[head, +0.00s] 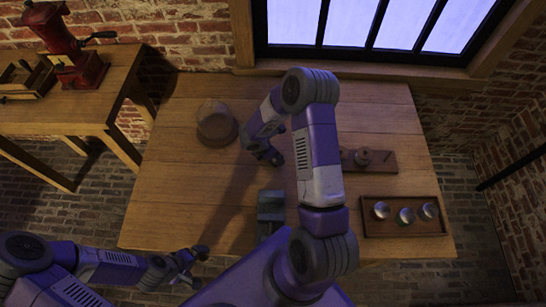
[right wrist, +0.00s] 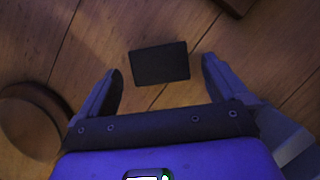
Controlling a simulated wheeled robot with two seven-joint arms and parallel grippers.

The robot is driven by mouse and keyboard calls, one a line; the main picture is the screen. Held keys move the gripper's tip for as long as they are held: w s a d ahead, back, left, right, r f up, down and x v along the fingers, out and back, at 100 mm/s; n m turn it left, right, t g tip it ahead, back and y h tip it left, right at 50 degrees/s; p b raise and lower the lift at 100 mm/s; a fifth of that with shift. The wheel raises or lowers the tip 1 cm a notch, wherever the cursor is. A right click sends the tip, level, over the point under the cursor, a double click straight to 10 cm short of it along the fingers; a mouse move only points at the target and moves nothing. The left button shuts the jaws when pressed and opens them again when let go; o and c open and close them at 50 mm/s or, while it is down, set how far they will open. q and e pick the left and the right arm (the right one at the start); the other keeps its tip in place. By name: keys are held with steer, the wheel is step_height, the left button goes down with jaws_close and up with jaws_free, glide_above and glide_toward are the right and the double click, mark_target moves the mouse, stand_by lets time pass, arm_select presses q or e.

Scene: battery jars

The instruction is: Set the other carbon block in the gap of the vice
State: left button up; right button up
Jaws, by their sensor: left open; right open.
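A black carbon block (right wrist: 159,62) lies flat on the wooden table, in the right wrist view. My right gripper (right wrist: 163,80) is open, and the block shows between and a little beyond its fingertips, with no visible contact. In the head view the right gripper (head: 272,157) points down over the middle of the table, and its arm hides the block. The grey-green vice (head: 270,208) stands nearer the front, partly behind my right arm; I cannot tell what its gap holds. My left gripper (head: 190,264) is open and empty near the table's front left edge.
A round jar (head: 216,124) stands left of the right gripper; its brown base (right wrist: 32,122) shows in the right wrist view. A wooden board (head: 382,161) with a round piece and a tray (head: 384,231) with three silvery discs are on the right. The table's left front is clear.

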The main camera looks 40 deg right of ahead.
steer(key=x, duration=0.3)
steer(key=shift+d+f, duration=0.1)
steer(key=shift+f, duration=0.2)
steer(key=shift+w, duration=0.1)
steer(key=c, duration=1.2)
